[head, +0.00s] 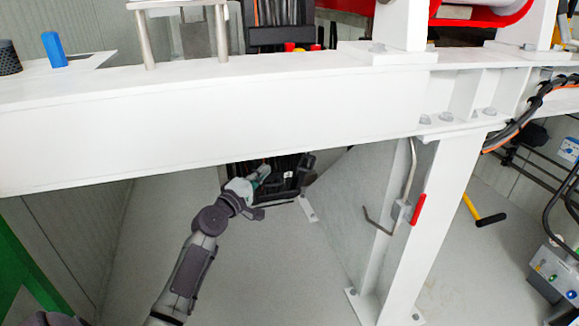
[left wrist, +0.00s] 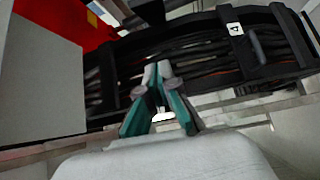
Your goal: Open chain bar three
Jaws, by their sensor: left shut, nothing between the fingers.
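The black cable chain (head: 285,178) runs below the white beam in the head view, with dark cables inside. In the left wrist view the chain (left wrist: 205,38) crosses the picture, with black crossbars over the cables. A white tag (left wrist: 235,29) on it bears a dark mark that looks like a 4. No tag reading three shows, so I cannot tell which bar is number three. My left gripper (head: 263,172) reaches up to the chain. In the left wrist view its teal and grey fingers (left wrist: 158,72) are shut and empty in front of the chain; contact is unclear. My right gripper is not in view.
The white beam (head: 200,130) spans above my left arm. A white post (head: 420,240) with a red-handled lever (head: 418,209) stands right of the chain. A red part (left wrist: 60,25) is near the chain at the upper left. The floor (head: 270,270) below is clear.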

